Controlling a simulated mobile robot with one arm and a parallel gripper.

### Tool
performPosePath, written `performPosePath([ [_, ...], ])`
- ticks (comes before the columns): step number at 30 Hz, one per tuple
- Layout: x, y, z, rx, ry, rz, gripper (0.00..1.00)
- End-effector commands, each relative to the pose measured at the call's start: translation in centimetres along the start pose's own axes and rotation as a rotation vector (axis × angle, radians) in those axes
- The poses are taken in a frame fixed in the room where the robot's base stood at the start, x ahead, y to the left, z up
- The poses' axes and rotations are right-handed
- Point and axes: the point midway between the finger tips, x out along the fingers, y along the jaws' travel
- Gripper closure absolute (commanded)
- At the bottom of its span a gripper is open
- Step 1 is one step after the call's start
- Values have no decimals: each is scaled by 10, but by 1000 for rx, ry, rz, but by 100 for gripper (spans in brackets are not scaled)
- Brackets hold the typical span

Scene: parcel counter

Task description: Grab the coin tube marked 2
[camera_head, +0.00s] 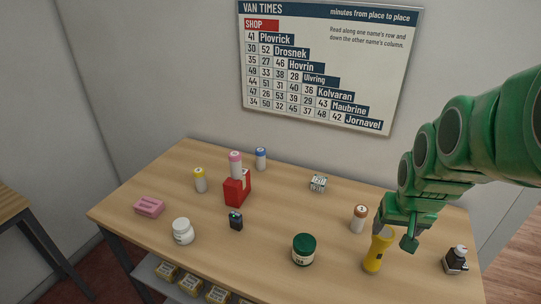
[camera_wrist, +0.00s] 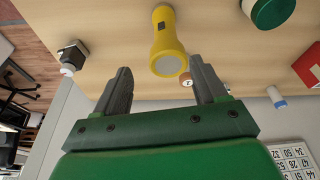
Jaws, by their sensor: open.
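Several white coin tubes with coloured caps stand on the counter in the head view: yellow-capped (camera_head: 200,182), pink-capped (camera_head: 236,168), blue-capped (camera_head: 261,160) and orange-brown-capped (camera_head: 357,221). The pink-capped one stands on a red box (camera_head: 236,189). The cap marks are too small to read surely, so I cannot tell which is marked 2. My gripper (camera_head: 396,231) is open and empty, by a yellow torch (camera_head: 376,254) and right of the orange-brown-capped tube. In the wrist view that tube (camera_wrist: 186,79) shows partly, close to the right finger; the blue-capped tube (camera_wrist: 277,98) is further right.
The torch (camera_wrist: 166,45) stands just beyond my fingers. The counter's middle is fairly clear.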

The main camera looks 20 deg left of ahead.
Motion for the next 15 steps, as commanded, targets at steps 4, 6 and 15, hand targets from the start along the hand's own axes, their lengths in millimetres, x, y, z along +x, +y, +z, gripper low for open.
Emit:
performPosePath([
  [4, 19, -19, -42, -37, 73, -10, 29],
  [6, 26, -29, -62, -52, 113, -16, 29],
  [15, 65, -84, -143, -126, 278, -53, 29],
])
